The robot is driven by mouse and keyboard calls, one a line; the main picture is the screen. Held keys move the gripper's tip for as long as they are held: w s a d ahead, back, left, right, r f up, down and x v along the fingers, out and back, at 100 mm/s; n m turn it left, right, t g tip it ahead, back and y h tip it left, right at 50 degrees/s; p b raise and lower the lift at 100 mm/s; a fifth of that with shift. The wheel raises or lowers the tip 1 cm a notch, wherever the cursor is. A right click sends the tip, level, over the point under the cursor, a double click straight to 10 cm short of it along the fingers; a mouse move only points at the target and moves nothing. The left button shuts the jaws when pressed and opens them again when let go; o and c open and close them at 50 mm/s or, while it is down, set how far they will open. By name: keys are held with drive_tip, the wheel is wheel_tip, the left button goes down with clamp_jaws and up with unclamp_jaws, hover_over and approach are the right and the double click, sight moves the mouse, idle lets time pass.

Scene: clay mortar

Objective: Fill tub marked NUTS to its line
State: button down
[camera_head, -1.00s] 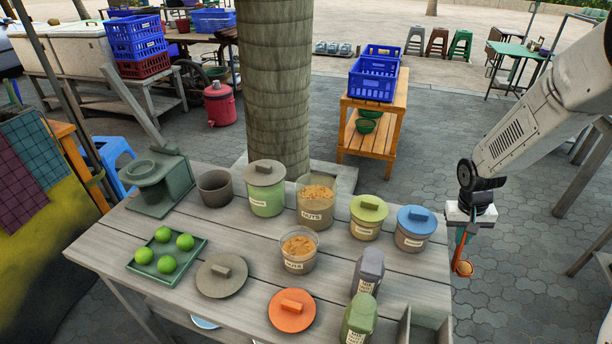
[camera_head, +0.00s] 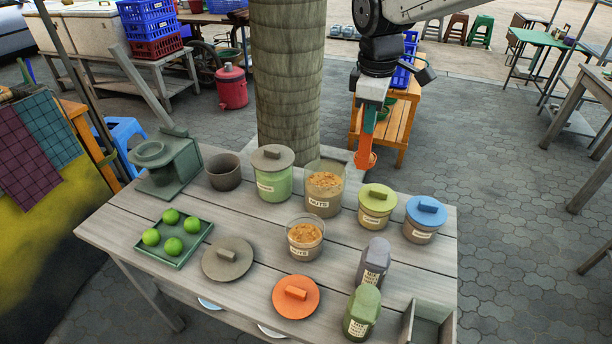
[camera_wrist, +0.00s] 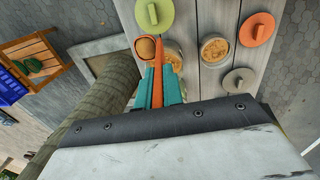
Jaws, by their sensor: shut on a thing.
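My gripper (camera_head: 373,108) is shut on the handle of an orange scoop (camera_head: 367,138), which hangs bowl-down in the air beyond the table's back edge. In the wrist view the scoop (camera_wrist: 157,88) sits between my teal fingers (camera_wrist: 158,76); its round bowl looks brown, and I cannot tell whether it holds nuts. Two open tubs are marked NUTS: a taller one (camera_head: 324,201) at the back and a smaller one (camera_head: 305,250) in front. Both hold orange-brown contents. The smaller tub also shows in the wrist view (camera_wrist: 215,50); its line is too small to make out.
A green lidded jar (camera_head: 272,185), yellow-green lidded jar (camera_head: 375,211) and blue-lidded jar (camera_head: 420,230) flank the tubs. An orange lid (camera_head: 296,297), a grey lid (camera_head: 227,259), two shakers (camera_head: 361,315) and a tray of limes (camera_head: 178,257) lie around. A thick trunk (camera_head: 287,90) stands behind.

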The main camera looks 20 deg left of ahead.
drive_tip(key=s+a+f+n, duration=0.2)
drive_tip(key=s+a+n, duration=0.15)
drive_tip(key=s, duration=0.35)
drive_tip(key=s+a+f+n, duration=0.2)
drive_tip(key=s+a, duration=0.2)
drive_tip(key=s, duration=0.4)
drive_tip(key=w+d+f+g+y, duration=0.5)
drive_tip(key=d+f+y, duration=0.5)
drive_tip(key=d+y, duration=0.2)
drive_tip(key=shift+w+g+y, duration=0.2)
drive_tip(key=shift+g+y, duration=0.3)
drive_tip(key=shift+m, duration=0.25)
